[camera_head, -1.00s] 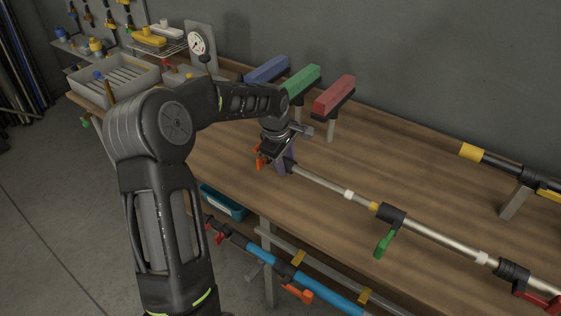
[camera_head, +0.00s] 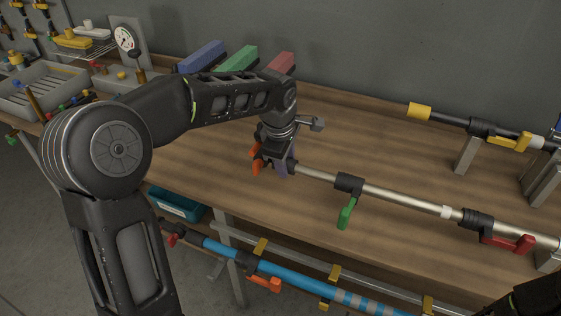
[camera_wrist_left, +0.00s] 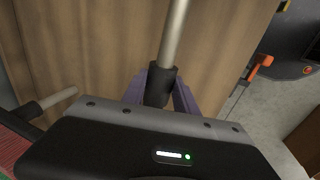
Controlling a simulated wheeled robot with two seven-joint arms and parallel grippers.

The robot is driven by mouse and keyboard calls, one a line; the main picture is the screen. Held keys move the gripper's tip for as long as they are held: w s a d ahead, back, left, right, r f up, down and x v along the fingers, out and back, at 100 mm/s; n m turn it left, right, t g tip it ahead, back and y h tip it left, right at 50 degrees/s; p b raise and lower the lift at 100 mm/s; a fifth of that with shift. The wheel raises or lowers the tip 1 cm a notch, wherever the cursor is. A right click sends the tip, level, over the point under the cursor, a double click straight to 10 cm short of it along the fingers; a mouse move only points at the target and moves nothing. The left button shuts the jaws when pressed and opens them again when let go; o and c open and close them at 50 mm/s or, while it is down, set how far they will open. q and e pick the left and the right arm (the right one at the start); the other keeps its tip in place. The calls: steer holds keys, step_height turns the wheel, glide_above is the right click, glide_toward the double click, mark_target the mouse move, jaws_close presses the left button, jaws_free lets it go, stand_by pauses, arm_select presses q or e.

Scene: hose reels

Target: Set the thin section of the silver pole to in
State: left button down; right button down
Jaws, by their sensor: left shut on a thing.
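The silver pole (camera_head: 400,196) lies along the right part of the bench. Its thin section (camera_head: 316,173) runs from a black clamp with a green lever (camera_head: 347,212) toward my left gripper (camera_head: 280,163); only a short length shows between them. The green lever hangs down toward the front. Farther right are a white band and a second black clamp with a red lever (camera_head: 510,243). My left gripper is shut on the pole's black end (camera_wrist_left: 160,88), its purplish fingers on either side in the left wrist view. A dark part of my right arm shows at the lower right; its jaws are not clear.
A blue pole (camera_head: 290,278) with orange and yellow fittings lies below the bench edge. A dark pole (camera_head: 450,117) rests on grey supports at the back right. Coloured blocks (camera_head: 238,60), a gauge and trays stand at the back left. The bench middle is clear.

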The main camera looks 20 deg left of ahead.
arm_select(q)
steer(key=shift+d, duration=0.15)
steer(key=c, duration=0.9)
jaws_free()
steer(key=shift+c, duration=0.2)
steer(key=v, duration=0.8)
steer(key=shift+b, duration=0.3)
